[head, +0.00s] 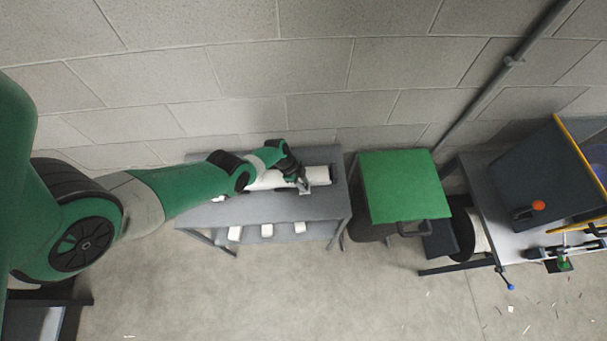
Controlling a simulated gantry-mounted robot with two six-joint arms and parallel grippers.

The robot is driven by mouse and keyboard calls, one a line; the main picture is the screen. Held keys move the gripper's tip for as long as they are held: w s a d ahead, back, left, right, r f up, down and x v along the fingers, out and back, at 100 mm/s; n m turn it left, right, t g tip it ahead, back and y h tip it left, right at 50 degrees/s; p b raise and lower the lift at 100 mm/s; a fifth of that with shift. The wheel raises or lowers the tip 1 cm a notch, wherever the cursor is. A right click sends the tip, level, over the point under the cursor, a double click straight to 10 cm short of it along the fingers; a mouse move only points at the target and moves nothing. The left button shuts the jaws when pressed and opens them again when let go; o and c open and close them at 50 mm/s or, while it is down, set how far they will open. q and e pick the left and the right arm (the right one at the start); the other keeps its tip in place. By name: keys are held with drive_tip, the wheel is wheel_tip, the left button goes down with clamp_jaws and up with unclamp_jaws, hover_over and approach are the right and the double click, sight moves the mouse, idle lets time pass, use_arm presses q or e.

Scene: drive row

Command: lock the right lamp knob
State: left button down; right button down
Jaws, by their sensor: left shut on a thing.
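A long white lamp housing (318,175) lies along the back of a grey bench (270,207) by the wall. My left arm reaches across from the left and hides much of the housing's left and middle parts. My left gripper (304,187) is at the front of the housing, towards its right end, pointing down. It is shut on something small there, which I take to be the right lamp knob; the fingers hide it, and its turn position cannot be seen. My right gripper is not in view.
Several small white blocks (267,230) sit along the bench's lower front. A green-topped cabinet (403,185) stands close to the right of the bench. Further right, a table holds a dark box (538,175) with an orange-knobbed lever. The floor in front is mostly clear.

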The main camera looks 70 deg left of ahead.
use_arm(q)
drive_tip(key=shift+m, duration=0.3)
drive_tip(key=c, duration=0.6)
unclamp_jaws()
